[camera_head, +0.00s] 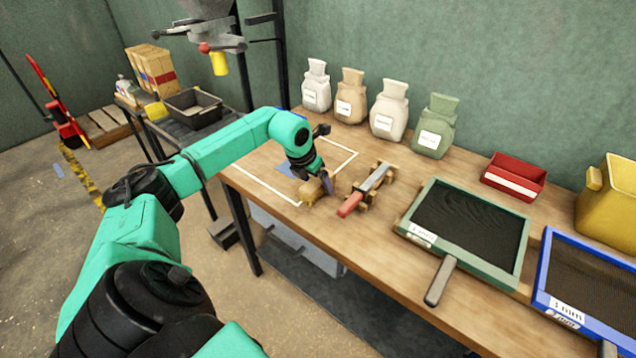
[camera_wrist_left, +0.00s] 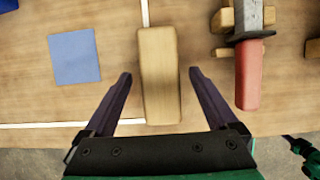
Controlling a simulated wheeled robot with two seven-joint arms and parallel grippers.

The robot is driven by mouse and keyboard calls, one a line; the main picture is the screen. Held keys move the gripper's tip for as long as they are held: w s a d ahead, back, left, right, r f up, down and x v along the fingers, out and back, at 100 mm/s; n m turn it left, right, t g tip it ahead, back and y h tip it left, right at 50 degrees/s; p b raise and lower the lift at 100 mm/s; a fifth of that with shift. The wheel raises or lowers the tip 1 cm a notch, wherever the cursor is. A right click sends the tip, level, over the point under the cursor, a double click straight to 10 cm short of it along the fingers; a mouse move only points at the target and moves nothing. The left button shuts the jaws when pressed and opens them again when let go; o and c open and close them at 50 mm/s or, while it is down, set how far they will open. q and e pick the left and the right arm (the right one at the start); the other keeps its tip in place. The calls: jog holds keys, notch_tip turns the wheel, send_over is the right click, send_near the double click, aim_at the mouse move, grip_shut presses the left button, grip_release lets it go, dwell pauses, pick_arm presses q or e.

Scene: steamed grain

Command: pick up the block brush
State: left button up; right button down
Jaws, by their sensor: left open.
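The block brush (camera_wrist_left: 158,75), a tan wooden block, lies on the wooden table between the two dark fingers of my left gripper (camera_wrist_left: 160,76) in the left wrist view. The fingers are spread, with a gap showing on each side of the block. In the head view the brush (camera_head: 310,191) sits near the table's front edge, just under my left gripper (camera_head: 317,184), which partly covers it. Its bristles cannot be made out. My right gripper is not in view.
A red-handled tool (camera_head: 366,190) rests on a wooden stand right of the brush. A blue square (camera_wrist_left: 74,57) lies to its left, near white lines on the table. A green-framed sieve (camera_head: 523,252), a red tray (camera_head: 514,178) and several labelled sacks (camera_head: 390,108) stand farther off.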

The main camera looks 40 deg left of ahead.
pick_arm(q)
jog(key=shift+x, duration=0.8)
jog(key=shift+f, duration=0.25)
jog(key=shift+c, duration=0.3)
grip_shut()
